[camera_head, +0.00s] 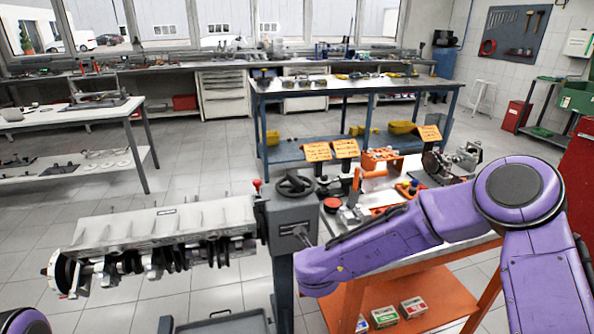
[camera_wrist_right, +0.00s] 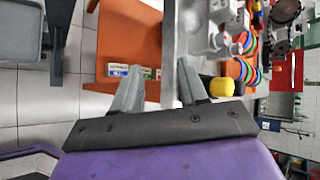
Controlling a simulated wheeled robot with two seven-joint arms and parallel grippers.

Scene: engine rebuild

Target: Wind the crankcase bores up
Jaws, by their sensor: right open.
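The grey crankcase (camera_head: 160,225) hangs level from the stand's gearbox head (camera_head: 290,222). Its flat, studded face is up and the dark crankshaft (camera_head: 165,262) shows along its underside. Bore openings cannot be made out. A black handwheel (camera_head: 295,184) sits on top of the gearbox head. My right arm reaches in from the right, its wrist end just right of the stand. My right gripper (camera_wrist_right: 159,75) is open in the wrist view, with nothing between its fingers; it cannot be made out in the head view. My left gripper is out of view.
An orange cart (camera_head: 440,295) with small boxes (camera_head: 384,317) on its lower shelf stands right of the stand; tools and parts crowd its top. A grey tray (camera_head: 225,324) lies below the crankcase. A blue-framed bench (camera_head: 340,84) stands behind. The floor at left is clear.

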